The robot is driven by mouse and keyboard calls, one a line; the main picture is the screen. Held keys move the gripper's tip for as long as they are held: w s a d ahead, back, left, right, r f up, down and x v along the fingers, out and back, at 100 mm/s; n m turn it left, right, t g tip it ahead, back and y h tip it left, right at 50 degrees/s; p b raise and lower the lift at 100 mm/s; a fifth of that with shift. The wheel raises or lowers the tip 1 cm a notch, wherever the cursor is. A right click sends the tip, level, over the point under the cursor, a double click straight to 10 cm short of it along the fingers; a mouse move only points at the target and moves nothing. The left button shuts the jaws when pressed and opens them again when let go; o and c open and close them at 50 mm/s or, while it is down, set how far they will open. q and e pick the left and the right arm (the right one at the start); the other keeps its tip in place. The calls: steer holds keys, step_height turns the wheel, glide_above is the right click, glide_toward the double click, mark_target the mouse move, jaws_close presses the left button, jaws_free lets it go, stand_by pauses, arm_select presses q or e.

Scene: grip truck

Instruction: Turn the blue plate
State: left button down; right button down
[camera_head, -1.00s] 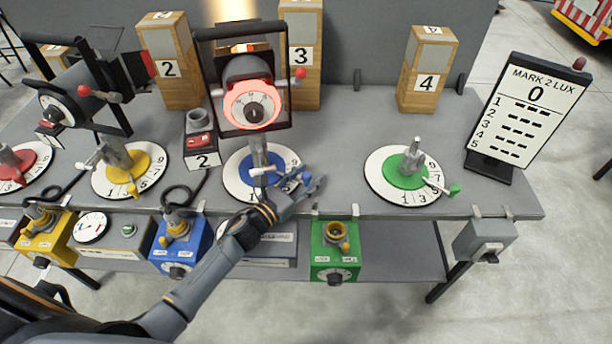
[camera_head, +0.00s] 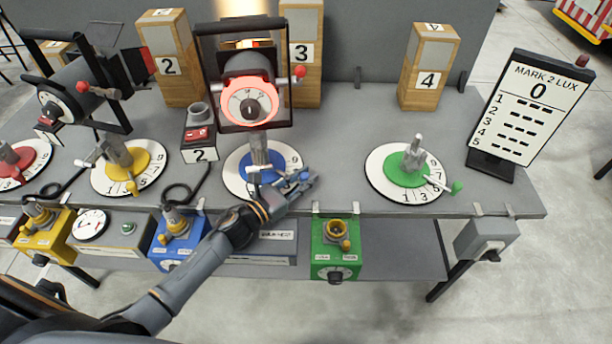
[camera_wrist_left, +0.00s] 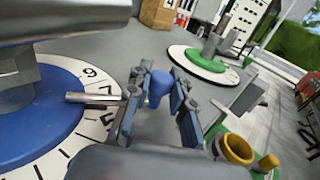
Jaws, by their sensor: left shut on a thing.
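The blue plate (camera_head: 271,163) is a flat blue disc on a white numbered dial (camera_head: 235,180). It carries a grey post with a lit lamp (camera_head: 249,101) in a black frame. In the left wrist view, the blue plate (camera_wrist_left: 45,118) is at the left, with a metal rod reaching out over the numbers to a blue knob (camera_wrist_left: 158,88). My left gripper (camera_head: 303,177) is at the right front of the dial, its fingers (camera_wrist_left: 158,100) shut around the knob. The fingers partly hide the knob in the head view. My right gripper is not in view.
A green plate (camera_head: 405,172) on its own dial is to the right. A yellow plate (camera_head: 140,165) with another lamp is to the left. The switch box 2 (camera_head: 199,140) stands close to the blue dial. The score board (camera_head: 520,115) reads 0. Bench space between the blue and green dials is clear.

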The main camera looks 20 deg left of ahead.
arm_select(q)
steer(key=shift+s+a+f+m+g+h+b, duration=0.15)
steer(key=shift+s+a+m+g+h+b, duration=0.15)
steer(key=shift+s+m+g+h+b, duration=0.35)
steer(key=shift+s+a+f+m+g+h+b, duration=0.1)
steer(key=shift+s+a+m+g+h+b, duration=0.2)
steer(key=shift+s+m+h+b, duration=0.55)
steer(key=shift+s+a+m+g+h+b, duration=0.25)
steer(key=shift+s+g+h+b, duration=0.2)
steer(key=shift+b, duration=0.2)
steer(key=shift+s+a+m+g+h+b, duration=0.2)
steer(key=shift+s+m+g+h+b, duration=0.1)
steer(key=shift+g+h+b, duration=0.25)
steer(key=shift+s+a+r+m+g+h+b, duration=0.25)
steer(key=shift+s+m+g+h+b, duration=0.25)
steer(key=shift+b, duration=0.25)
steer(key=shift+w, duration=0.1)
steer(key=c, duration=1.1)
jaws_free()
steer(key=shift+c, duration=0.2)
